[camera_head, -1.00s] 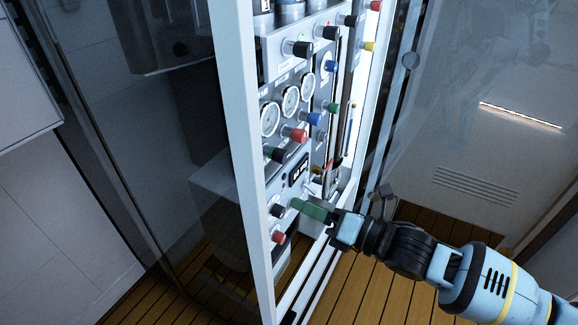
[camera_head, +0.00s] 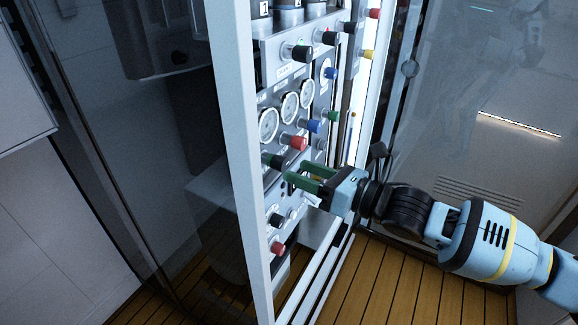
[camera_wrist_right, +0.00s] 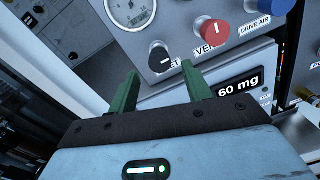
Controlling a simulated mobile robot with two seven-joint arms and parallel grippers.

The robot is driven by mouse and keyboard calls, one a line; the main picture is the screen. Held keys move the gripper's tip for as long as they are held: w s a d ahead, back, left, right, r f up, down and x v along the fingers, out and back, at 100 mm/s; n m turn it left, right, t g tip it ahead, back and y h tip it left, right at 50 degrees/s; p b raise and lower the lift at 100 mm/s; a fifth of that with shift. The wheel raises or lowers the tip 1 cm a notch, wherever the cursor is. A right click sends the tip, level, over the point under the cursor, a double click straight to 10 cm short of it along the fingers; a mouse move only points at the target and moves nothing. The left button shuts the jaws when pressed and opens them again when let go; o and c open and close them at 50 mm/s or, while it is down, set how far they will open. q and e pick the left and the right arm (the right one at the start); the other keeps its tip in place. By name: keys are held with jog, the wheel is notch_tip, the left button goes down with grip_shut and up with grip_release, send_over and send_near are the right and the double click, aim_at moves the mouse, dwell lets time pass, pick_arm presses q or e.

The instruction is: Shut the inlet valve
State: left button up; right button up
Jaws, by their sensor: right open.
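A black knob (camera_wrist_right: 160,57) with a white pointer line sits on the grey panel. In the wrist view the fingertips (camera_wrist_right: 159,70) lie either side of the black knob's lower part; I cannot tell contact. My left gripper is out of view.
The blue "DRIVE AIR" knob (camera_wrist_right: 268,5) is close by. A "60 mg" display (camera_wrist_right: 238,86) sits below the knobs. Lower black (camera_head: 276,219) and red (camera_head: 278,248) knobs stick out. A white cabinet post (camera_head: 243,160) stands left of the panel. A glass door stands right.

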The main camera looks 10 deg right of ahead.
aim_at(285, 166)
jog(key=shift+x, duration=1.95)
jog(key=shift+s, duration=0.1)
jog(key=c, duration=1)
jog(key=shift+o, duration=0.2)
